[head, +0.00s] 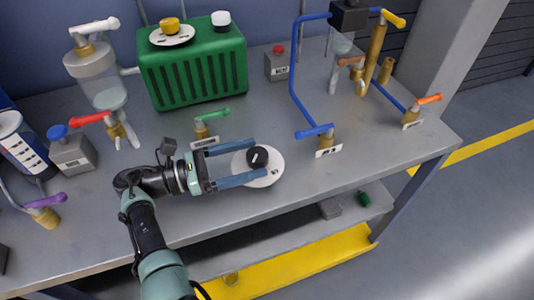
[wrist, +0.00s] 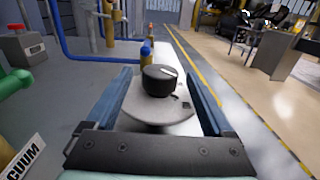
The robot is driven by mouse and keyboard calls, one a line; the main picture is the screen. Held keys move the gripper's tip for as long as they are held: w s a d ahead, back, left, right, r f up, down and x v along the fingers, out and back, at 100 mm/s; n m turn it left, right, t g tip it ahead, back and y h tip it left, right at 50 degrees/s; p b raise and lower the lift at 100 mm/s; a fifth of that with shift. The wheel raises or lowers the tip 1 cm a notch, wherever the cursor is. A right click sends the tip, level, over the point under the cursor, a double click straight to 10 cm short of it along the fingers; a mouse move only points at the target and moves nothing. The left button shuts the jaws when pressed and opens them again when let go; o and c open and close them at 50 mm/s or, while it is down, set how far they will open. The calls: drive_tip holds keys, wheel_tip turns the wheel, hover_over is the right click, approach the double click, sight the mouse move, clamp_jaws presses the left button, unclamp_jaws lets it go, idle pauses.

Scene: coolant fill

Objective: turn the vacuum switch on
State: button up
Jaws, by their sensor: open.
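A black knob (head: 257,157) with a white pointer mark sits on a round pale dial plate (head: 269,178) near the bench's front edge. The knob also shows in the wrist view (wrist: 158,80), its white mark toward the upper right. I cannot read which switch this dial is. My gripper (head: 262,160) is open, its two blue fingers on either side of the knob. I cannot tell whether either finger touches it. A VACUUM label (wrist: 22,160) shows at the lower left of the wrist view, below a green-handled valve (wrist: 14,82).
The green valve (head: 211,115) stands behind my gripper, and a blue-handled valve (head: 325,138) with blue piping stands to its right. A grey box with a red button (head: 280,63) is at the back. A green ribbed tank (head: 195,75) fills the rear middle. The bench front (head: 310,190) is clear.

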drive_tip(key=b+v, duration=0.1)
drive_tip(key=v, duration=0.6)
drive_tip(key=shift+s+a+b, duration=0.1)
drive_tip(key=shift+a+b, duration=0.25)
drive_tip(key=shift+b, duration=0.05)
